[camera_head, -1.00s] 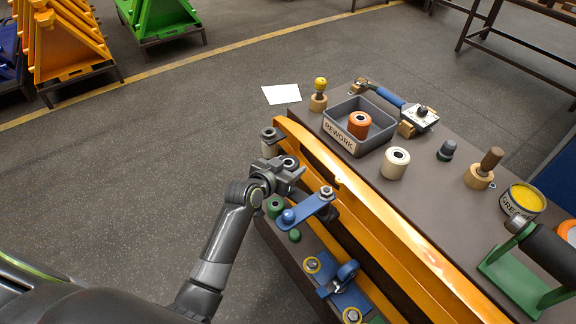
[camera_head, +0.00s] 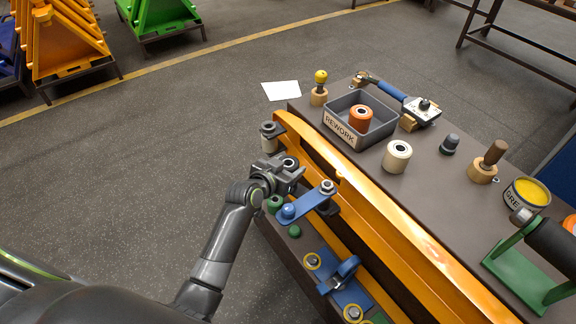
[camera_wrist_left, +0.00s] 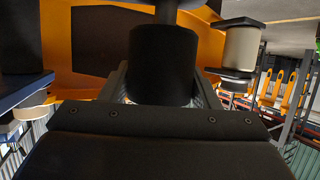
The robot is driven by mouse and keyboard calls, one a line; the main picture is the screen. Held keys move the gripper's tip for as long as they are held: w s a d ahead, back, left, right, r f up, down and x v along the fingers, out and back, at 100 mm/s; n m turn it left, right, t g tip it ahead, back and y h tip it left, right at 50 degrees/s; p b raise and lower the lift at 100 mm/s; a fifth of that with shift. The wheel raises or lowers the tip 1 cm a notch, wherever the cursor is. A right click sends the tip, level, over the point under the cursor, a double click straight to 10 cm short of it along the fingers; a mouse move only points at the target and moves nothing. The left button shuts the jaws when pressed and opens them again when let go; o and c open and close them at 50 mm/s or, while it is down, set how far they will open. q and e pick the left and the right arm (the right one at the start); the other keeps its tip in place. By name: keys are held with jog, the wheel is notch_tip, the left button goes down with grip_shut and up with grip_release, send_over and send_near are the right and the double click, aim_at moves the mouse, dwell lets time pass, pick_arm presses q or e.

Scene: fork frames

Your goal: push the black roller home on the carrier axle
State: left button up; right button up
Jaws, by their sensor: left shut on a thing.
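My left gripper (camera_head: 287,170) is shut on the black roller (camera_head: 290,162) beside the near side of the orange carrier frame (camera_head: 372,208). In the left wrist view the black roller (camera_wrist_left: 162,68) stands between the two fingers. A dark, round part, perhaps the axle end or its collar, lies beyond it in line. How far the roller sits on the axle is hidden. A cream roller with a dark cap (camera_head: 268,143) is mounted just beyond the gripper. A blue arm (camera_head: 308,203) with a bolt is on the near side. My right gripper is not in view.
The grey REWORK tray (camera_head: 341,133) holds an orange roller (camera_head: 360,118). Green parts (camera_head: 275,203) lie close below the gripper.

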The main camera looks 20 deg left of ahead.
pick_arm(q)
jog(key=shift+f+b, duration=0.8)
jog(key=shift+f, duration=0.35)
jog(key=o, duration=1.2)
jog(key=p+v, duration=0.4)
jog(key=v, duration=1.3)
jog(key=shift+s+a, duration=0.15)
jog(key=shift+s, duration=0.05)
